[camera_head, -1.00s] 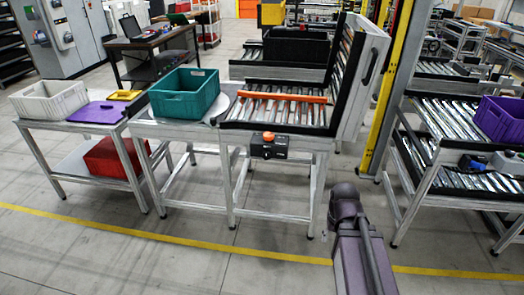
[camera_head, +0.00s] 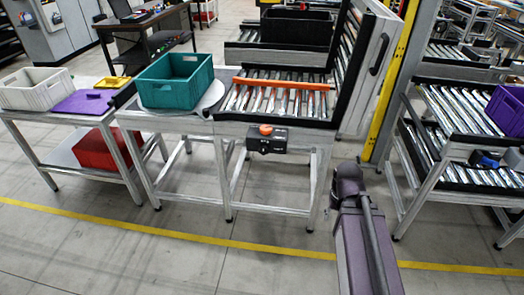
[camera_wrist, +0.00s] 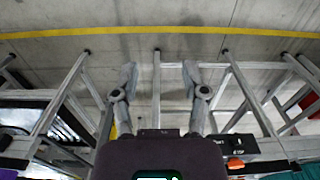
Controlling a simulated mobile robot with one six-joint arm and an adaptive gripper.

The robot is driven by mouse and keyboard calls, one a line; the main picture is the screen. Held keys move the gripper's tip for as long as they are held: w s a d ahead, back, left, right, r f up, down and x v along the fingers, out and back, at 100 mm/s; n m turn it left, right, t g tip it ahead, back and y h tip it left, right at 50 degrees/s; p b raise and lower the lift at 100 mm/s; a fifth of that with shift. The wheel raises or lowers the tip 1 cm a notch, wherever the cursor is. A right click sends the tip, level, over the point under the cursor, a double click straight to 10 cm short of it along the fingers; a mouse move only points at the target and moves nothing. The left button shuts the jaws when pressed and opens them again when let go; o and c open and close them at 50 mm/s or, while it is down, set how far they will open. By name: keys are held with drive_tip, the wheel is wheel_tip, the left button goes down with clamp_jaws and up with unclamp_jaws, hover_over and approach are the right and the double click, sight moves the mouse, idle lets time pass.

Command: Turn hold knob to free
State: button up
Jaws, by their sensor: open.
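The knob (camera_head: 266,130) is orange and sits on top of a black control box (camera_head: 267,142). The box is fixed to the front rail of the roller table, below a long orange bar (camera_head: 279,84). Its lettering and exact knob angle are too small to tell in the head view. The wrist view is upside down and shows an orange knob (camera_wrist: 235,163) by a black box (camera_wrist: 238,145) at lower right. The head view shows my arm but not clearly the fingers.
A teal crate (camera_head: 175,92) stands on a round plate left of the rollers. A side table holds a white crate (camera_head: 36,99) and a purple sheet (camera_head: 83,103). A yellow post (camera_head: 399,85) and roller racks stand at right. Floor before the table is clear.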

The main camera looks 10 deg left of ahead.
drive_tip(key=shift+d, duration=0.2)
drive_tip(key=o, duration=0.6)
drive_tip(key=shift+d+f, duration=0.1)
drive_tip(key=shift+d, duration=0.05)
drive_tip(key=w+a+f+n+t+h+b, duration=0.3)
drive_tip(key=w+f+n+t+b, duration=0.15)
drive_tip(key=w+b, duration=0.45)
drive_tip(key=w+a+f+n+t+h+b, duration=0.2)
drive_tip(key=w+f+n+t+h+b, duration=0.15)
drive_tip(key=w+n+b, duration=0.4)
drive_tip(key=w+a+n+t+y+b, duration=0.1)
drive_tip(key=w+a+n+t+b, duration=0.2)
drive_tip(key=a, duration=0.4)
drive_tip(key=w+a+f+n+t+y+b, duration=0.1)
drive_tip(key=w+a+n+t+y+b, duration=0.1)
drive_tip(key=a+n, duration=0.5)
drive_tip(key=w+a+f+n+t+y+b, duration=0.1)
drive_tip(key=w+a+n+t+y+b, duration=0.1)
drive_tip(key=w+a+n+t+b, duration=0.3)
drive_tip(key=w+a+b, duration=0.1)
drive_tip(key=a+b, duration=0.1)
drive_tip(key=a, duration=0.2)
drive_tip(key=shift+w+f+n+b, duration=0.25)
drive_tip(key=shift+w+n+b, duration=0.05)
drive_tip(key=shift+n+b, duration=0.1)
drive_tip(key=shift+w+y, duration=0.1)
drive_tip(key=shift+y, duration=0.15)
